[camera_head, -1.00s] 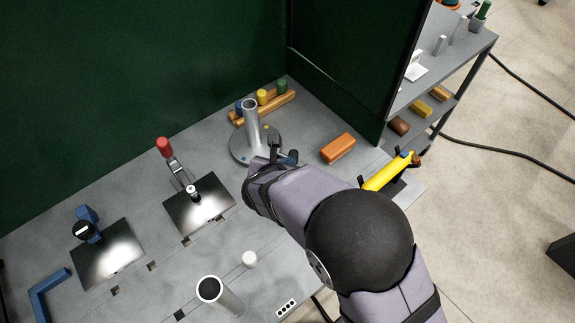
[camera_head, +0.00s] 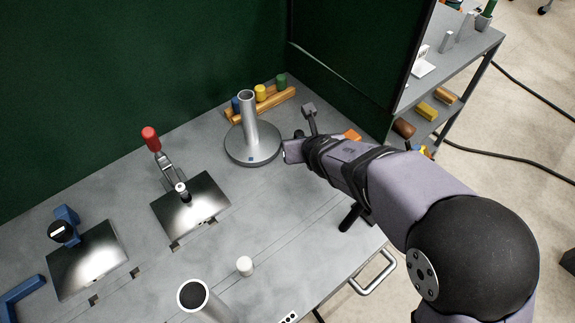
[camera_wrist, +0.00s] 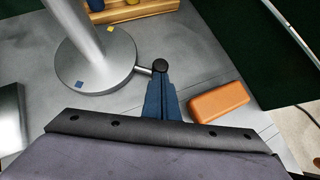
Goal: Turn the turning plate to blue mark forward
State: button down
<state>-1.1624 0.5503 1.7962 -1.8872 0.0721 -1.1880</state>
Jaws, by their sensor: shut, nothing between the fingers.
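The turning plate (camera_head: 265,153) is a grey disc with an upright grey post (camera_head: 249,118), at the back of the bench. Its blue mark (camera_head: 249,160) is on the near side in the head view. The wrist view shows the plate (camera_wrist: 112,72) with the blue mark (camera_wrist: 79,84) and a yellow mark (camera_wrist: 109,28). A short rod with a black knob (camera_wrist: 160,66) sticks out from the plate's right side. My gripper (camera_wrist: 162,90) is shut and empty, its blue fingers right by the knob; I cannot tell whether they touch. In the head view the fingers are mostly hidden.
An orange block (camera_wrist: 218,102) lies right of my gripper. Behind the plate, a wooden rack (camera_head: 265,104) holds coloured pegs. A red-handled clamp (camera_head: 152,141) stands to the left. A dark panel borders the bench at the right.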

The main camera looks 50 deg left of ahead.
jog(key=shift+w+a+n+g+y, duration=0.15)
jog(key=shift+w+a+n+g, duration=0.25)
jog(key=shift+w+n, duration=0.15)
jog(key=shift+w+a+n+g+y, duration=0.15)
jog(key=shift+w+a+n+g, duration=0.2)
jog(key=shift+w+n+g, duration=0.15)
jog(key=shift+w+a+r+n+g+y+p, duration=0.1)
jog(key=shift+w+a+n+g+y+p, duration=0.2)
jog(key=shift+w+a+n+g+p, duration=1)
jog(key=shift+a+n+p, duration=0.1)
jog(key=shift+a+n, duration=0.15)
jog(key=shift+w+a+n+g+p, duration=0.3)
jog(key=shift+a+n+p, duration=0.1)
jog(key=shift+a+n, duration=0.15)
jog(key=shift+w+a+p, duration=0.25)
jog(key=shift+a+p, duration=0.6)
jog(key=shift+a, duration=0.1)
jog(key=shift+w+d+f+b, duration=0.2)
jog(key=shift+d+b, duration=0.45)
jog(key=shift+b, duration=0.05)
jog(key=d, duration=0.1)
jog(key=d+b, duration=0.2)
jog(key=shift+w+d+r, duration=0.2)
jog(key=shift+w+r, duration=0.1)
jog(key=v, duration=0.3)
jog(key=b+v, duration=0.1)
jog(key=v, duration=0.5)
jog(key=shift+w+r+b, duration=0.2)
jog(key=shift+w+b, duration=0.1)
jog(key=shift+b, duration=0.05)
